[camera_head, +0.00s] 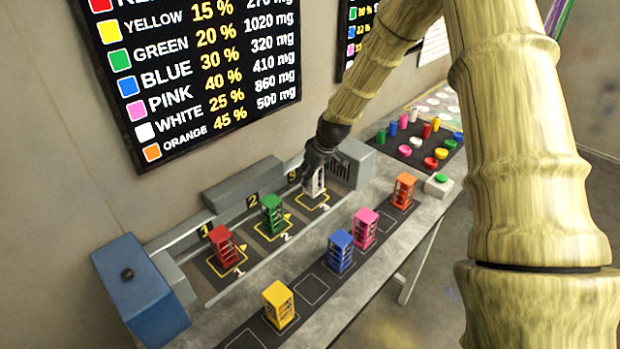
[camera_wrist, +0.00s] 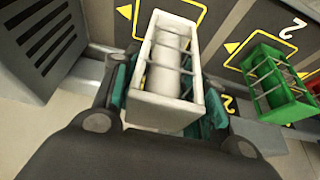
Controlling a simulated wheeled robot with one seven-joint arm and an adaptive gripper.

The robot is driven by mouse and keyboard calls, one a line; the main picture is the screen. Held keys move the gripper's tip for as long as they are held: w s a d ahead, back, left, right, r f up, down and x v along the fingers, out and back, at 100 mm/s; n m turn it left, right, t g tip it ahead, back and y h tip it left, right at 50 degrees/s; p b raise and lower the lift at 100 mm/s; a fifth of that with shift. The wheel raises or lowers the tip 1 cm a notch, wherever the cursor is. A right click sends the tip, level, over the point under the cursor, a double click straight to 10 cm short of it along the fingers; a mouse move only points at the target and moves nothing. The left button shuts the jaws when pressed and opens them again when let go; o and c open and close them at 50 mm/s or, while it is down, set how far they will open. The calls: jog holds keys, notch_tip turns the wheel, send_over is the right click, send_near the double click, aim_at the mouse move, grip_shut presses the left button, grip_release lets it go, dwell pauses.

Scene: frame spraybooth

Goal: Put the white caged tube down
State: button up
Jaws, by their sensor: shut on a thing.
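The white caged tube (camera_head: 314,183) is in my gripper (camera_head: 317,164), over the square marked 3 in the grey station. In the wrist view the white caged tube (camera_wrist: 166,72) fills the space between the fingers of my gripper (camera_wrist: 165,100), which are shut on it. It looks upright in the head view. I cannot tell whether its base touches the square. The yellow-outlined square (camera_head: 315,201) shows around its base.
A green caged tube (camera_head: 272,215) stands on square 2 and a red one (camera_head: 224,248) on square 1. Yellow (camera_head: 279,304), blue (camera_head: 340,251), pink (camera_head: 364,229) and orange (camera_head: 403,191) caged tubes stand on the front strip. A blue box (camera_head: 138,291) is at the station's left end.

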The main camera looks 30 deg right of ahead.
jog(key=shift+w+d+r, duration=0.1)
jog(key=shift+w, duration=0.15)
jog(key=shift+w+f+p, duration=0.15)
jog(key=shift+f+p, duration=0.05)
jog(key=shift+p, duration=0.15)
jog(key=shift+f+p, duration=0.7)
jog(key=shift+f, duration=0.95)
jog(key=shift+f, duration=0.15)
jog(key=o, duration=1.2)
jog(key=shift+r, duration=0.2)
jog(key=b+v, duration=0.4)
jog(key=v, duration=0.8)
jog(key=shift+w+d, duration=0.1)
